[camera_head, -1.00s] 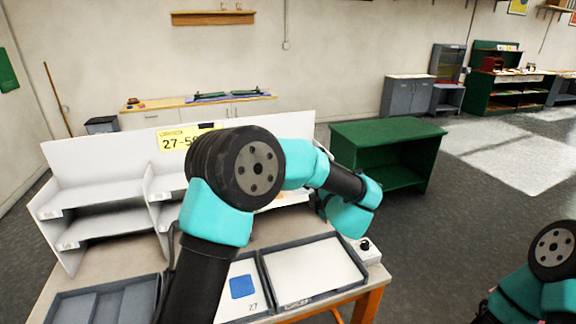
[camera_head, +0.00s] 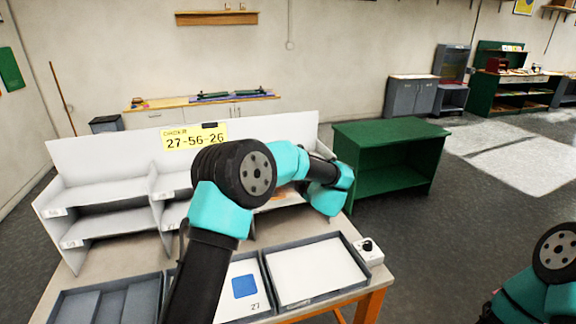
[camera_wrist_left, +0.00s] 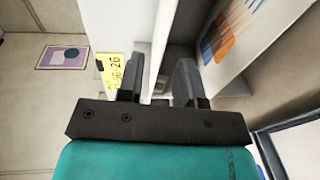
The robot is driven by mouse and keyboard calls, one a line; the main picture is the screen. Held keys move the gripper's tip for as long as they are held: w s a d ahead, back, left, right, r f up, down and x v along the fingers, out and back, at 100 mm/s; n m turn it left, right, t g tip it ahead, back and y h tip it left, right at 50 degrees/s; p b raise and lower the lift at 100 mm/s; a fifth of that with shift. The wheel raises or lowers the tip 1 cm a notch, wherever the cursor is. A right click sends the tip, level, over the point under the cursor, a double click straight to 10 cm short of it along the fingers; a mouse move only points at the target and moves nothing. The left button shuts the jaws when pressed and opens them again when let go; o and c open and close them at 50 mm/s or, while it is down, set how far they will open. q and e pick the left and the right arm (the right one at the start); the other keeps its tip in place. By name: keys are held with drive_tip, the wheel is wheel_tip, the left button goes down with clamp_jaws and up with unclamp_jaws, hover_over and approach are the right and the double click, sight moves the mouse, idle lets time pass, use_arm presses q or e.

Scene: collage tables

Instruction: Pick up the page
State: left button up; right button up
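A page with orange and blue strokes (camera_wrist_left: 228,32) lies in a shelf compartment, at the right of the left wrist view. Only a sliver of orange (camera_head: 281,195) shows there in the head view, behind my left arm. My left gripper (camera_wrist_left: 160,80) is open and empty at the shelf, with the page to the right of its fingers. My arm hides this gripper in the head view. A page with a blue square and "27" (camera_head: 243,288) lies in the middle tray, and a blank white sheet (camera_head: 315,268) lies in the right tray. My right gripper is out of view.
The white shelf unit (camera_head: 105,160) has dividers and carries a yellow card (camera_head: 193,136) reading "27-56-26". An empty grey divided tray (camera_head: 107,300) lies at left. A small box with a black knob (camera_head: 369,250) sits at the table's right edge.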

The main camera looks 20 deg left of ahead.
use_arm(q)
drive_tip(key=shift+w+a, duration=0.15)
drive_tip(key=shift+w, duration=0.05)
drive_tip(key=x, duration=0.5)
drive_tip(key=shift+f, duration=0.2)
drive_tip(key=shift+c, duration=0.5)
clamp_jaws()
